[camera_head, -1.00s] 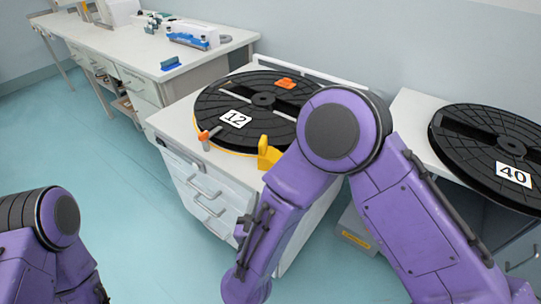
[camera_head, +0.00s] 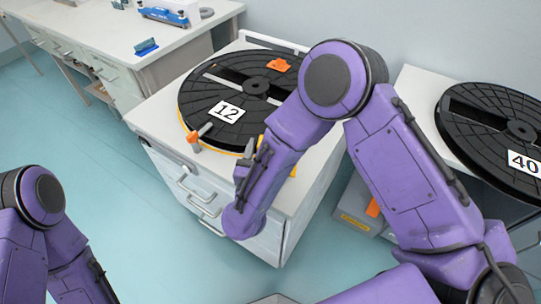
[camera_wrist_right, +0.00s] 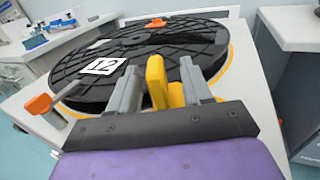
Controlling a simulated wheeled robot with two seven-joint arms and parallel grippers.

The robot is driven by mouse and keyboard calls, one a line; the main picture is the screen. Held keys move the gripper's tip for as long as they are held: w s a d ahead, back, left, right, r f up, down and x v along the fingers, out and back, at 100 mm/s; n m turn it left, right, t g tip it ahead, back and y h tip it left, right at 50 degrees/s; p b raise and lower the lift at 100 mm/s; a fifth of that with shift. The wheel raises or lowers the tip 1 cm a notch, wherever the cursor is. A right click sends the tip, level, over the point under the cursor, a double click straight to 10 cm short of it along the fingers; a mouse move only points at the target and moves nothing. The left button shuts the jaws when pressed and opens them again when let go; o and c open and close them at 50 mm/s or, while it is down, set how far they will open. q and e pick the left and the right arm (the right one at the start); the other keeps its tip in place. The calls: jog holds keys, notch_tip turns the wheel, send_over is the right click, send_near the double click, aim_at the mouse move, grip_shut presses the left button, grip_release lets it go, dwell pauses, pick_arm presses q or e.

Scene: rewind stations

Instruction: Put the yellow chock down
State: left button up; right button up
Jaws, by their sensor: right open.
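The yellow chock (camera_wrist_right: 156,80) stands at the near edge of the black reel marked 12 (camera_wrist_right: 80,75) in the right wrist view. My right gripper (camera_wrist_right: 160,68) is open, with one grey finger on each side of the chock. I cannot tell whether either finger touches it. The reel (camera_head: 197,100) lies flat on a white cabinet top (camera_head: 150,117). My left arm shows at the lower left, but its gripper is out of view.
An orange-tipped clamp (camera_head: 194,137) sits at the reel's near left edge. An orange piece (camera_head: 279,65) lies on the reel. Another black reel marked 40 (camera_head: 470,135) lies on the right-hand cabinet. A white workbench (camera_head: 100,45) stands at the back left. Open floor lies in front.

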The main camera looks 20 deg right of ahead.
jog(key=x, duration=0.3)
jog(key=shift+w+a+p, duration=0.15)
jog(key=shift+p, duration=0.2)
jog(key=shift+w+d, duration=0.2)
jog(key=shift+w, duration=0.1)
grip_shut()
jog(key=shift+r, duration=0.1)
